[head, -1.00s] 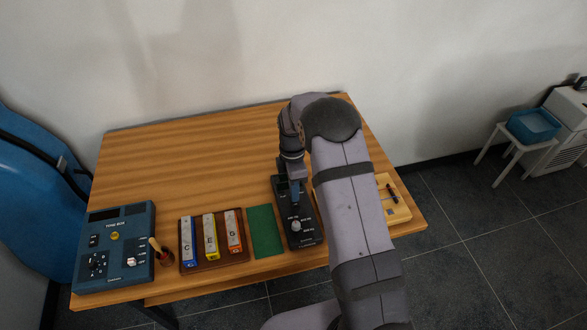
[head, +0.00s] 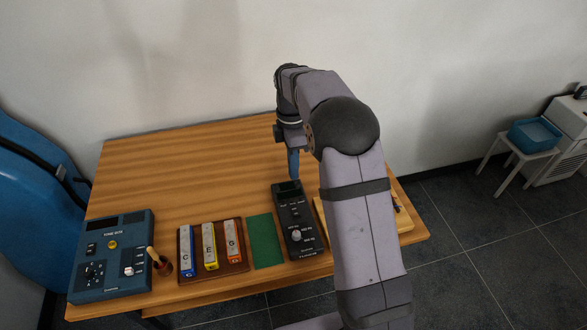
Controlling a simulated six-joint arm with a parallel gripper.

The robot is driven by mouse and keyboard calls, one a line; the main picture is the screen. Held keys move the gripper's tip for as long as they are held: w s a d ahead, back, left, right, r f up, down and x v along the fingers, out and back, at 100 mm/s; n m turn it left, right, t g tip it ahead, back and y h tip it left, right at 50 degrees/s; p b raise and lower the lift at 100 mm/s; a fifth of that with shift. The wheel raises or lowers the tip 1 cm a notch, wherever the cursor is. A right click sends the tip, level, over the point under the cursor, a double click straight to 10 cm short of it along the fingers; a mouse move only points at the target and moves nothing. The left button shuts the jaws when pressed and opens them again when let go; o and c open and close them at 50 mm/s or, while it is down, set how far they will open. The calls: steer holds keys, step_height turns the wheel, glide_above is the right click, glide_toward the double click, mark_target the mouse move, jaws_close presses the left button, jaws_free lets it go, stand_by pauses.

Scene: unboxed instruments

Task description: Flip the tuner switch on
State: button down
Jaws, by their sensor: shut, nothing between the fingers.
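The tuner (head: 300,244) is a black box lying near the table's front edge, right of the green mat. It has a dark screen at its far end, small controls in the middle and a round light knob at its near end. The switch is too small for its position to be told. My gripper (head: 293,174) points down with its blue fingers shut and empty. It is at the far end of the tuner, and appears above it near the screen. My arm passes to the right of the tuner.
A green mat (head: 265,242) lies left of the tuner. Further left are a brown tray (head: 243,266) with three coloured tone bars, a mallet in a small cup (head: 163,267) and a blue tone box (head: 140,257). A wooden board (head: 405,226) lies partly behind my arm. The table's back is clear.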

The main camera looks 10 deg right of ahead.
mark_target(297, 215)
steer(key=shift+s+f+b, duration=0.1)
steer(key=shift+f+b, duration=0.05)
steer(key=shift+b, duration=0.55)
steer(key=b, duration=0.1)
steer(key=s+b, duration=0.1)
steer(key=shift+r+b, duration=0.25)
steer(key=shift+b, duration=0.05)
steer(key=shift+s+f, duration=0.1)
steer(key=f+p, duration=0.1)
steer(key=f, duration=0.3)
steer(key=s+f+p, duration=0.1)
steer(key=f, duration=0.4)
steer(key=f+p, duration=0.2)
steer(key=f, duration=0.2)
steer(key=shift+s+f, duration=0.3)
steer(key=shift+f, duration=0.1)
